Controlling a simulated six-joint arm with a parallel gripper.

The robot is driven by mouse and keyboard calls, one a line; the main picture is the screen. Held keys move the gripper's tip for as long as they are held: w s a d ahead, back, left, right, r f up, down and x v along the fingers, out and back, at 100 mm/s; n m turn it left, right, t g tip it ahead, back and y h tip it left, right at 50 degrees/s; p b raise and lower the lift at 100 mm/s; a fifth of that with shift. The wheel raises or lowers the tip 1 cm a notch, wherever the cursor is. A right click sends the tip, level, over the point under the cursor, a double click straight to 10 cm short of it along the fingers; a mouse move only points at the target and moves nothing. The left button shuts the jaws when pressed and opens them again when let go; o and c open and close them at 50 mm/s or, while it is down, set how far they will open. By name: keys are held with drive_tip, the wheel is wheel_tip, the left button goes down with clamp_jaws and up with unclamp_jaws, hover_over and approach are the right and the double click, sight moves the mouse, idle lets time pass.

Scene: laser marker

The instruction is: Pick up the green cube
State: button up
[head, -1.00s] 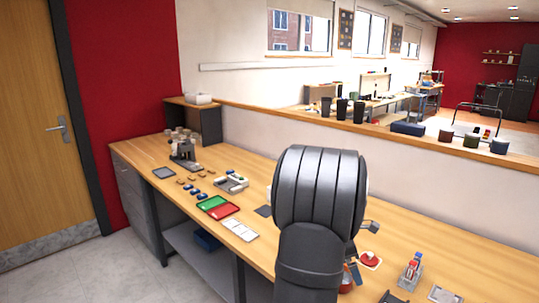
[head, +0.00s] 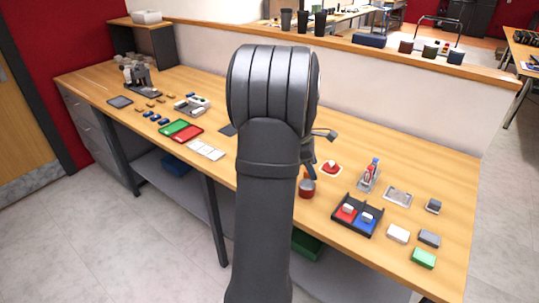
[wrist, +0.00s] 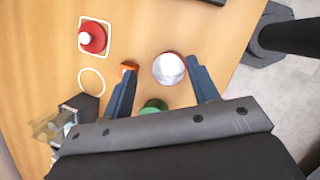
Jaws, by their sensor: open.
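A green block (head: 424,258) lies near the front right corner of the bench in the head view, well to the right of my gripper. In the wrist view, a green object (wrist: 153,106) shows between my fingers, partly hidden by the gripper body; I cannot tell whether it is a cube. My gripper (wrist: 161,70) is open over the bench, with nothing held between its fingers. A red-rimmed cup (wrist: 169,68) is near the right fingertip, and a small orange block (wrist: 129,68) is by the left fingertip. My arm hides most of the gripper in the head view.
A red button on a pad (head: 331,169), a black tray with red and blue compartments (head: 357,228) and a white block (head: 398,233) stand on the right. Green and red trays (head: 186,132) lie on the left. The bench's front edge is close to the cup.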

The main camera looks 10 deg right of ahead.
drive_tip(key=w+a+r+n+t+y, duration=0.1)
drive_tip(key=w+a+r+n+y, duration=0.25)
drive_tip(key=w+n, duration=0.95)
drive_tip(key=w+a+r+n+y, duration=0.2)
drive_tip(key=w+a+r+n, duration=0.35)
drive_tip(key=n, duration=1.35)
drive_tip(key=w+f, duration=0.1)
drive_tip(key=f, duration=0.5)
drive_tip(key=w+f, duration=0.1)
drive_tip(key=f, duration=0.5)
drive_tip(key=w+f, duration=0.1)
drive_tip(key=f, duration=0.6)
drive_tip(key=shift+a, duration=0.4)
drive_tip(key=shift+r, duration=0.1)
drive_tip(key=c, duration=1)
